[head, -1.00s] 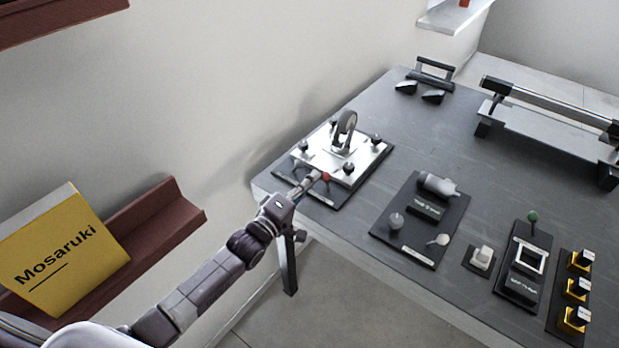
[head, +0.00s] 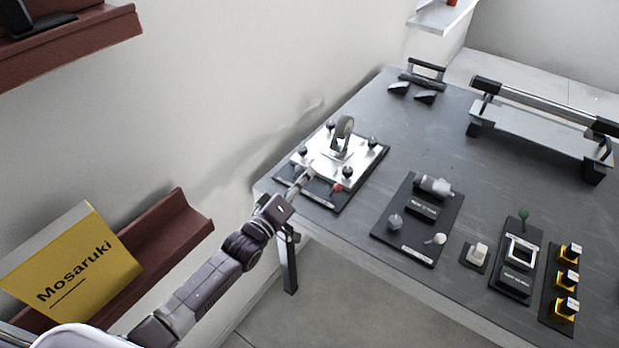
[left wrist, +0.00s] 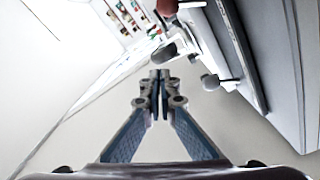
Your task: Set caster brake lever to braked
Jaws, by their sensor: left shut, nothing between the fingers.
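The caster fixture is a silver plate (head: 322,168) on a dark base at the table's left corner. A grey caster wheel (head: 343,130) stands upright on it. The brake lever's red knob (head: 337,187) is at the plate's front edge; how the lever joins the caster cannot be made out. My left gripper (head: 307,176) is shut and empty, over the front left of the fixture, left of the red knob and apart from it. In the left wrist view its fingertips (left wrist: 160,76) are together, with the red knob (left wrist: 167,6) at the top edge. My right gripper is out of view.
Several dark knobs (head: 347,172) stand around the plate. A wall shelf with a yellow box (head: 75,262) is at left. The table behind the panels is mostly clear.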

